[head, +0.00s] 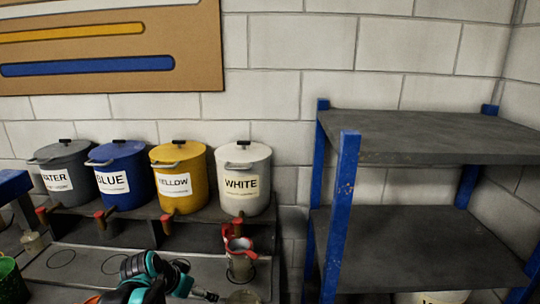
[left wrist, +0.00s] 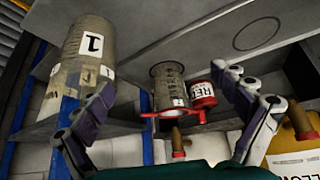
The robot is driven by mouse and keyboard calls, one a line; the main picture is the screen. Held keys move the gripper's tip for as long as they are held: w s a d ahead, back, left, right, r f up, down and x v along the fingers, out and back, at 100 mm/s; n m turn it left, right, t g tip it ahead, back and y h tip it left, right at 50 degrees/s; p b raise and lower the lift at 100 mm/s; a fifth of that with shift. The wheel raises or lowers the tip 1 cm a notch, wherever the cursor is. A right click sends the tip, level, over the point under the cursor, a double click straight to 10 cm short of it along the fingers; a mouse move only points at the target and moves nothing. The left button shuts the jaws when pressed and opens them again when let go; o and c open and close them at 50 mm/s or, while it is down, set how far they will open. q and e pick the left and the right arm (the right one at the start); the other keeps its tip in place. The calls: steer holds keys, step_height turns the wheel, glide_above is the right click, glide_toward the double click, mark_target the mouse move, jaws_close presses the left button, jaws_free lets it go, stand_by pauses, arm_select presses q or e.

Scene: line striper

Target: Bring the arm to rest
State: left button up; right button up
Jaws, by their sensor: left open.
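My left gripper (left wrist: 166,84) is open in the left wrist view, its fingers spread apart with nothing gripped between them. Beyond the fingers is a grey graduated cup (left wrist: 168,82) with a red ring-like part (left wrist: 178,114). A small red can (left wrist: 203,92) marked RED is beside the cup. In the head view the cup (head: 241,268) stands below the white pot, with red parts at its top. My teal and black arm (head: 148,272) shows at the bottom; its fingers are not clear there. My right gripper is not in view.
Grey, blue (head: 122,165), yellow (head: 179,160) and white (head: 243,160) lidded pots with taps stand in a row. A blue-posted rack (head: 430,135) is at right. A large grey container (left wrist: 88,55) labelled 1 shows in the wrist view.

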arm_select(q)
steer(key=s+d+f+n+y, duration=0.1)
steer(key=s+n, duration=0.1)
steer(key=s, duration=0.7)
steer(key=s+d+f+n+t+y, duration=0.1)
steer(key=s+n, duration=0.1)
steer(key=s, duration=0.7)
steer(key=shift+s+d+f+n+y+b, duration=0.2)
steer(key=shift+d+n+y+b, duration=0.1)
steer(key=shift+d+b, duration=0.1)
